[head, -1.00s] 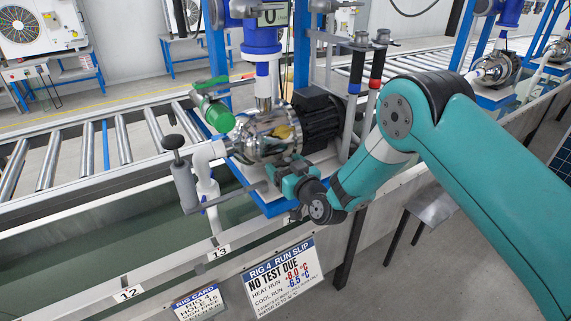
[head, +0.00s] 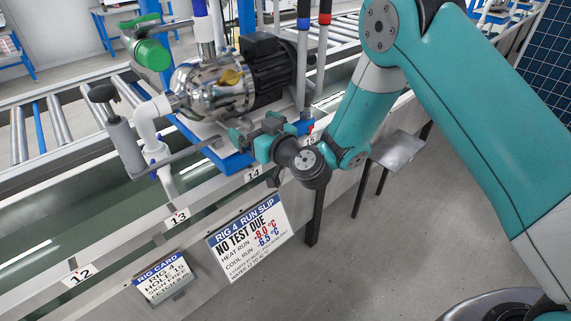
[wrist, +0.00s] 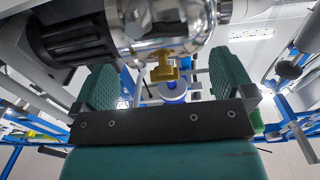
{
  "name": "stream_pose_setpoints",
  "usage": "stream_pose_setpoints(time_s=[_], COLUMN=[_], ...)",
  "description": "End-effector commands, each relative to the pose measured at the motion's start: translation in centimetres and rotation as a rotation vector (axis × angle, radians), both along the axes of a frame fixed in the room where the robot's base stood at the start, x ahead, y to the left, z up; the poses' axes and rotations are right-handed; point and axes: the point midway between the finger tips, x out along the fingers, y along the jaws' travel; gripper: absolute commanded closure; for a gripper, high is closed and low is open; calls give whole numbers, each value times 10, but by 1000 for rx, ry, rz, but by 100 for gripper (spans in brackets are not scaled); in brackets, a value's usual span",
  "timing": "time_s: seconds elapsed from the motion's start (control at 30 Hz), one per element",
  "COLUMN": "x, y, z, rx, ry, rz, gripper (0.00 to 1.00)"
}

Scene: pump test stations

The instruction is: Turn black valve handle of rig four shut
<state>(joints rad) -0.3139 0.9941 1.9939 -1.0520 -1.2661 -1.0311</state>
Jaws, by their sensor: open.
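The rig four pump has a shiny steel body (head: 205,88) and a black ribbed motor (head: 272,65). A black knob (head: 101,93) tops a grey cylinder (head: 126,143) left of the pump; I cannot tell whether it is the valve handle. It seems to show at the right of the wrist view (wrist: 292,68). No other clear black valve handle shows. My gripper (head: 252,138) is open in front of the pump base, away from that knob. In the wrist view its green fingers (wrist: 163,78) stand apart below the pump, with a brass fitting (wrist: 165,68) beyond.
A green-handled valve (head: 150,50) stands behind the pump. Open floor lies at lower right.

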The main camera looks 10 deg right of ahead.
Motion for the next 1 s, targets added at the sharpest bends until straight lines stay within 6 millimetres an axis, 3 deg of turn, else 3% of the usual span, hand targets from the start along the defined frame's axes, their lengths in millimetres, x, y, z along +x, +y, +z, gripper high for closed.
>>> stream_pose_setpoints(time_s=[0.03,0.7,1.0], x=[-5,-78,-91], y=[-4,-52,-59], z=[-9,-5,0], rx=[1,0,0], ry=[0,-4,-1], rz=[-1,-1,-1], gripper=[0,0,0])
